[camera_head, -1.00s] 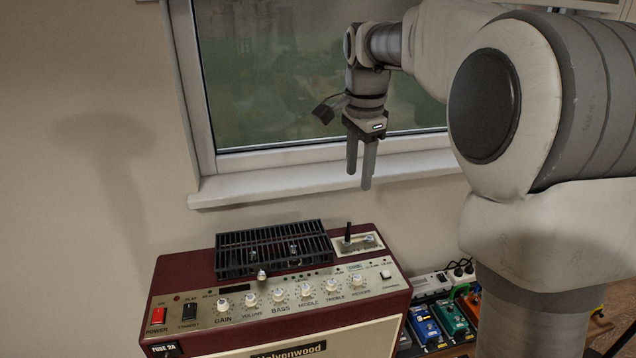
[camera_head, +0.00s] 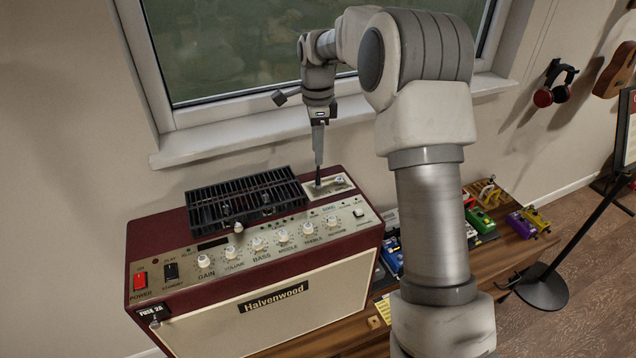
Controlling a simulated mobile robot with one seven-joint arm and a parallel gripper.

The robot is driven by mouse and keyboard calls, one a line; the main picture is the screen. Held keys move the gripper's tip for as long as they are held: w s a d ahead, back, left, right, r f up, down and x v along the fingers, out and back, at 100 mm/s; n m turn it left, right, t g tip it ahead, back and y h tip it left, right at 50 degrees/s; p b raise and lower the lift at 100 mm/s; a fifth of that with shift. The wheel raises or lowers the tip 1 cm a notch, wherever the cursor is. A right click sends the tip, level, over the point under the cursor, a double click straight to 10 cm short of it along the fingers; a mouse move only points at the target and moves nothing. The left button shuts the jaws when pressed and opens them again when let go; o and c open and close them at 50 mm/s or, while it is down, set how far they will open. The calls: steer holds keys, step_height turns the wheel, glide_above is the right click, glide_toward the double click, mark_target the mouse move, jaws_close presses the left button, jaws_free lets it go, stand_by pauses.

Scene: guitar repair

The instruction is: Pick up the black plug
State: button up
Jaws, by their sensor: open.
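The black plug (camera_head: 318,180) stands upright in the pale panel (camera_head: 335,189) on the top right of the red amplifier (camera_head: 165,232). It is a thin dark stem, and only its lower part shows. My gripper (camera_head: 318,161) points straight down right over the plug. Its fingers are seen edge-on and overlap in this view. It is open, and the fingertips are at or just above the plug's upper end. I cannot tell whether the fingers stand around it or touch it.
A black slatted grille (camera_head: 247,197) rises from the amplifier top, left of the plug. Control knobs (camera_head: 259,244) line the front edge. The window sill (camera_head: 230,139) is behind. Coloured pedals (camera_head: 480,222) and a black stand (camera_head: 543,287) are to the right.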

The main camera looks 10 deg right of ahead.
mark_target(318, 175)
steer(key=shift+f+p, duration=0.35)
steer(key=shift+f, duration=3.6)
jaws_close()
